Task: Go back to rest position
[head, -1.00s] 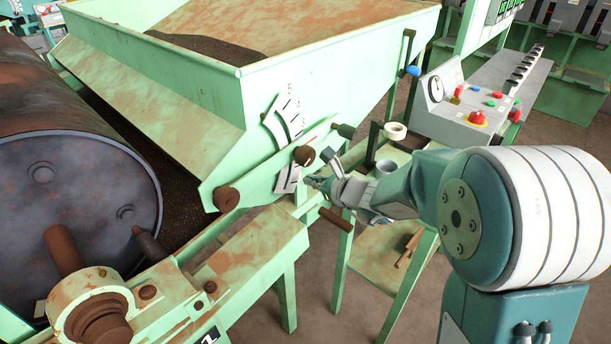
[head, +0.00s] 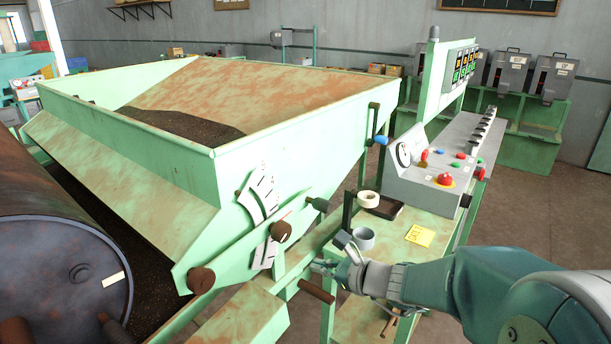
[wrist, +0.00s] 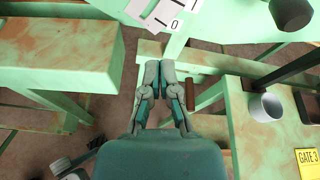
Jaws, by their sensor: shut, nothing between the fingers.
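My gripper (head: 318,265) is at the end of my arm, which reaches in from the lower right in the head view. It is beside the lower front of the green hopper (head: 178,175), below the numbered scale plate (head: 262,192) and its brown knob (head: 281,231). In the wrist view my gripper (wrist: 160,68) points away with its two fingers together and nothing between them. A brown handle (head: 317,291) lies just below the gripper in the head view. I cannot tell whether the fingers touch anything.
A grey control console (head: 440,168) with a red button stands at right. A side table holds a grey cup (head: 364,239), a tape roll (head: 368,199) and a yellow note (head: 420,235). A rusty drum (head: 60,265) is at left. Floor shows between the frames.

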